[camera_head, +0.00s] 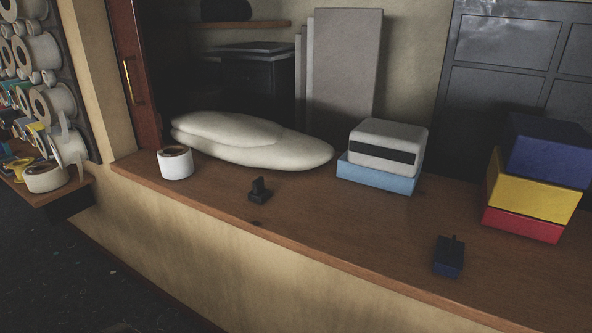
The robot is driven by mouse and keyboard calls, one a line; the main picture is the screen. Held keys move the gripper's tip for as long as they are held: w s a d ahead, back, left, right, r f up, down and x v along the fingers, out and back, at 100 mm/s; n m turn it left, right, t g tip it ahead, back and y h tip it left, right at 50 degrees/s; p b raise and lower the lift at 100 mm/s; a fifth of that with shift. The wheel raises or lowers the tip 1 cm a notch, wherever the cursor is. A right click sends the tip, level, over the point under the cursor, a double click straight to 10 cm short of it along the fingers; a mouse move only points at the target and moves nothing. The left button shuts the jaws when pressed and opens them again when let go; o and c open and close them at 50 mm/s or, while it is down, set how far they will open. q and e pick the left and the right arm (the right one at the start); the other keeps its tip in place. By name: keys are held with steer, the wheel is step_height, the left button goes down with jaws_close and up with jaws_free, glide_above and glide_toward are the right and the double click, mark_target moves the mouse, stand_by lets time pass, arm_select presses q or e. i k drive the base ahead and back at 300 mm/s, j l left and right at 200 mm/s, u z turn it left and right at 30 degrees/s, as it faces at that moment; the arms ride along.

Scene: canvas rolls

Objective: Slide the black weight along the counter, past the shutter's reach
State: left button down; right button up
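A small black weight (259,191) with an upright knob stands on the brown wooden counter (330,225), near its front edge and left of the middle. A dark reddish-brown panel (143,100) with a brass handle stands upright at the counter's left end; it may be the shutter, but I cannot tell for sure. The weight is apart from the panel and to its right. Neither of my grippers shows in the head view.
A white cup (176,164) stands left of the weight. White folded bundles (250,141) lie behind it. A light-blue box (377,174) bears a white case (388,147). A dark navy block (449,258) sits right, near stacked boxes (536,178). Counter between weight and block is clear.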

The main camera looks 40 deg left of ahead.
mark_target(259, 195)
steer(key=u, duration=1.6)
steer(key=i+j, duration=0.25)
steer(key=j, duration=0.15)
steer(key=i+j+z, duration=0.2)
steer(key=j, duration=0.15)
steer(key=j+z, duration=0.15)
steer(key=j, duration=0.2)
steer(key=i+j+z, duration=0.2)
steer(key=j, duration=0.2)
steer(key=j+z, duration=0.15)
steer(key=j, duration=0.2)
steer(key=i, duration=0.05)
